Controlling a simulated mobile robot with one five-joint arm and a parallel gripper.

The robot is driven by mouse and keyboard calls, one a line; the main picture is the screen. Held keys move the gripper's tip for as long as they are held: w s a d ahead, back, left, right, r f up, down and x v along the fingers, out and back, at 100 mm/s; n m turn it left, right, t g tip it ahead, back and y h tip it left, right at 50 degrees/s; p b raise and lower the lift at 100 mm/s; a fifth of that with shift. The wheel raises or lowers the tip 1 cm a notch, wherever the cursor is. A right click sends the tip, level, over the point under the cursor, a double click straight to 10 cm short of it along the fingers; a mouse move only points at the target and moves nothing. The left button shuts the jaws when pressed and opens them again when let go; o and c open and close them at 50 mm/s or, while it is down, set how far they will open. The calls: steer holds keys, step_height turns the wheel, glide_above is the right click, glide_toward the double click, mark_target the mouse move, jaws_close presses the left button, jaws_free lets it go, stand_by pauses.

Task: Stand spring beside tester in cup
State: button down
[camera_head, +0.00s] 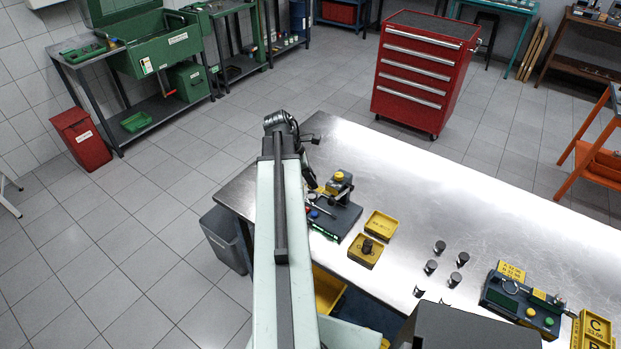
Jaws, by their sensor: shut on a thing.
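The tester (343,212), a dark unit with a yellow-topped head, stands near the table's left corner. My gripper (309,182) is at its left side, mostly hidden by my arm and wrist. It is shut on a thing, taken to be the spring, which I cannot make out. Right of the tester, a yellow block or tray (362,260) bears a short dark cylinder (368,246). Several similar dark cylinders (440,247) stand farther right. I cannot tell which part is the cup.
A shallow yellow tray (381,224) lies behind the block.

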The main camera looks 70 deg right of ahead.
steer(key=shift+f+b, duration=1.7)
steer(key=shift+f, duration=0.4)
steer(key=c, duration=1.1)
jaws_free()
steer(key=shift+r, duration=0.1)
steer(key=p+v, duration=0.7)
steer(key=shift+w+r, duration=0.1)
steer(key=shift+r, duration=0.25)
